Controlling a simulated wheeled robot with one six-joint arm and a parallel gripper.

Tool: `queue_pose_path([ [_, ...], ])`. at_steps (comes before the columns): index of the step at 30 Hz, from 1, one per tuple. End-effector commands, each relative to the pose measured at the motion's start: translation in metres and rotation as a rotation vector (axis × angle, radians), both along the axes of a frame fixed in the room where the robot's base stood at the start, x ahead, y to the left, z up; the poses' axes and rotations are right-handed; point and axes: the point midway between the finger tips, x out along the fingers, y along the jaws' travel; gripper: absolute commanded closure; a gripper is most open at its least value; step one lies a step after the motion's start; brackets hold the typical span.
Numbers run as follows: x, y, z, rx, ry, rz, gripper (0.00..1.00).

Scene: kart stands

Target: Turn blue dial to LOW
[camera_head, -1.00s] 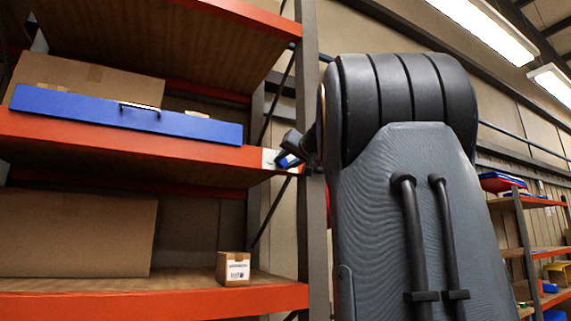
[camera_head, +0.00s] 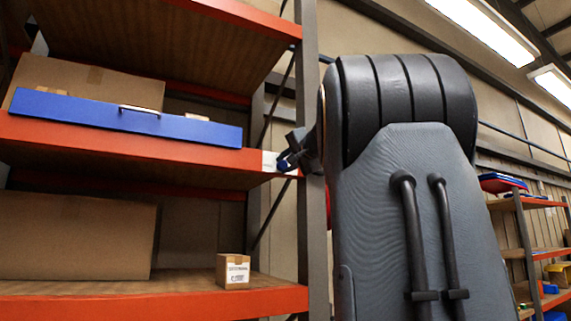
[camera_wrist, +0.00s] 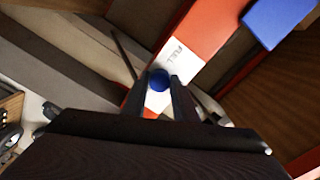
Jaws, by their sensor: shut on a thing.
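The blue dial (camera_wrist: 158,80) sits on a white label plate (camera_wrist: 181,62) on the end of an orange shelf beam. The word on the plate appears to read FULL; no LOW mark can be read. In the wrist view my gripper (camera_wrist: 160,84) has its two dark fingers on either side of the dial, shut on it. In the head view my gripper (camera_head: 291,150) is at the right end of the middle shelf, partly covering the dial and the white plate (camera_head: 268,161). The dial's pointing direction cannot be told.
A long blue drawer or box (camera_head: 60,108) with a handle lies on the middle shelf, left of the gripper. A small carton (camera_head: 233,272) stands on the lower shelf. A grey upright post (camera_head: 313,230) stands close beside the dial.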

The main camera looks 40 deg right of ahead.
Motion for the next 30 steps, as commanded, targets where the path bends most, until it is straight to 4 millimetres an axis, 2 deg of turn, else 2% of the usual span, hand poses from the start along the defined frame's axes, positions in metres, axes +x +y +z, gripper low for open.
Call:
queue_pose_path([
  [14,-0.0002,-0.0005,-0.0002,0.014,-0.004,-0.001,0.96],
  [15,-0.0002,-0.0005,-0.0002,0.014,-0.004,-0.001,0.71],
  [18,-0.0002,-0.0005,-0.0002,0.014,-0.004,-0.001,0.55],
  [26,-0.0004,-0.0002,-0.0001,0.014,-0.003,0.0,0.55],
  [30,-0.0085,0.0013,0.0003,0.012,-0.005,-0.002,0.55],
])
